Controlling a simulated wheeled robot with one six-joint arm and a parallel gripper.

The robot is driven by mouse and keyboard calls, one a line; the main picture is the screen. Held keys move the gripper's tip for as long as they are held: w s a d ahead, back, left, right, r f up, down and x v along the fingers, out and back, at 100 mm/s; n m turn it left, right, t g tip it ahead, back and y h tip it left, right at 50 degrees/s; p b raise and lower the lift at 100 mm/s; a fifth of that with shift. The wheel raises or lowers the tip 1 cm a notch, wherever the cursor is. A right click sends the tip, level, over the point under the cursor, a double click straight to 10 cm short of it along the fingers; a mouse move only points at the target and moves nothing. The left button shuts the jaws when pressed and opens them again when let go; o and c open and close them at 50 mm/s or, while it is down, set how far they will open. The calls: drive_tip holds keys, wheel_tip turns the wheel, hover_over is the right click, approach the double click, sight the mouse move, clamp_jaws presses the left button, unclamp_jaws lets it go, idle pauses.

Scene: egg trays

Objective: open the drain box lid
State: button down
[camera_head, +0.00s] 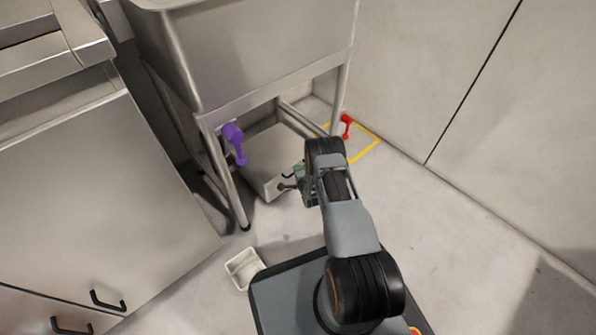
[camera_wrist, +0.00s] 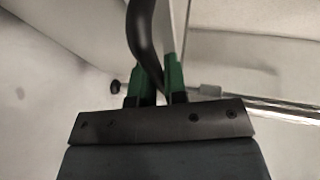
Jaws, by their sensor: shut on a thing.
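The drain box (camera_head: 262,187) is a grey metal box on the floor under the sink. Its lid (camera_head: 272,148) is the pale flat top; I cannot tell whether it is raised at all. My gripper (camera_head: 291,183) is at the box's near right side, partly hidden by my wrist. In the wrist view, my gripper's green fingers (camera_wrist: 158,86) are closed around a dark curved handle (camera_wrist: 143,40), which rises from between them. Where the handle joins the lid is not clear.
The sink (camera_head: 265,55) and its legs (camera_head: 226,178) frame the box. A purple-handled part (camera_head: 236,142) hangs at the left leg, and a red one (camera_head: 346,127) is at the right. A small white tray (camera_head: 243,268) lies on the floor. Floor to the right is clear.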

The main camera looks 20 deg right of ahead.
drive_tip(key=r+p, duration=0.1)
drive_tip(key=r, duration=0.1)
drive_tip(key=r+g+p, duration=0.1)
drive_tip(key=r+p, duration=0.1)
drive_tip(key=r+g+p, duration=0.1)
drive_tip(key=r+p, duration=0.1)
drive_tip(key=shift+w+a+r+n, duration=0.15)
drive_tip(key=shift+w+r+n, duration=0.1)
drive_tip(key=shift+n, duration=0.15)
drive_tip(key=w+a+r+p, duration=0.1)
drive_tip(key=w+a+r, duration=0.1)
drive_tip(key=w+r, duration=0.4)
drive_tip(key=w+a+r+g+p, duration=0.1)
drive_tip(key=w+a+r, duration=0.1)
drive_tip(key=w+r, duration=0.4)
drive_tip(key=shift+a+r+g, duration=0.25)
drive_tip(key=shift+r+g, duration=0.05)
drive_tip(key=shift+r, duration=2.6)
drive_tip(key=c, duration=1.2)
unclamp_jaws()
drive_tip(key=shift+f, duration=0.1)
drive_tip(key=p+v, duration=0.4)
drive_tip(key=v, duration=1)
drive_tip(key=shift+w+a+p, duration=0.1)
drive_tip(key=shift+a+p, duration=0.1)
drive_tip(key=shift+p, duration=0.1)
